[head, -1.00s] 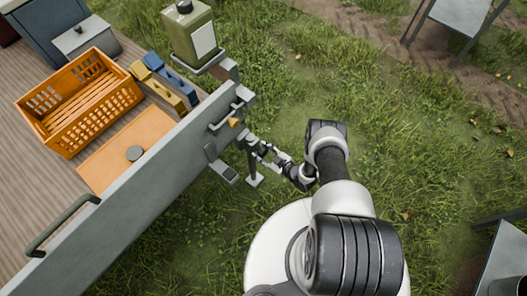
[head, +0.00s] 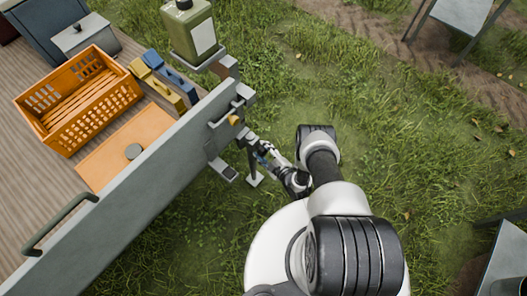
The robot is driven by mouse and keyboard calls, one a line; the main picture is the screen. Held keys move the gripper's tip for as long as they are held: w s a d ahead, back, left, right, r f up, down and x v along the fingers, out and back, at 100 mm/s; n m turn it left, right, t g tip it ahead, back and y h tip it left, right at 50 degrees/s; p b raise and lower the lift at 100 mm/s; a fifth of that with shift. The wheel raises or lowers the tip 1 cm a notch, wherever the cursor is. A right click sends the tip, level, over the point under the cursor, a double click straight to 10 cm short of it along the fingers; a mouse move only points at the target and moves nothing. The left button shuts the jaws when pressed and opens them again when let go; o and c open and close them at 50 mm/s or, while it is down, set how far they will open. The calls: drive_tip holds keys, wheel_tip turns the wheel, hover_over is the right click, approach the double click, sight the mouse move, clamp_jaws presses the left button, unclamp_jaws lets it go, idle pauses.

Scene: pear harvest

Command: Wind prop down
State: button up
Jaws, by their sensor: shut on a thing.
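My gripper (head: 249,143) is at the upper part of the prop, just outside the wall. Its fingers are shut on what seems to be the prop's crank handle, which is small and mostly hidden by the fingers. A small orange-yellow piece (head: 234,120) shows on the bracket just above and left of my gripper.
The trailer bed carries an orange crate (head: 70,130), an orange board (head: 105,165), yellow and blue cases (head: 175,75) and a grey box (head: 85,35). A green canister (head: 190,30) stands on a corner bracket. Open grass lies right of the trailer; tables stand at the right edges.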

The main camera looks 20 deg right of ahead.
drive_tip(key=o, duration=1.1)
drive_tip(key=v, duration=1.2)
drive_tip(key=shift+r, duration=0.1)
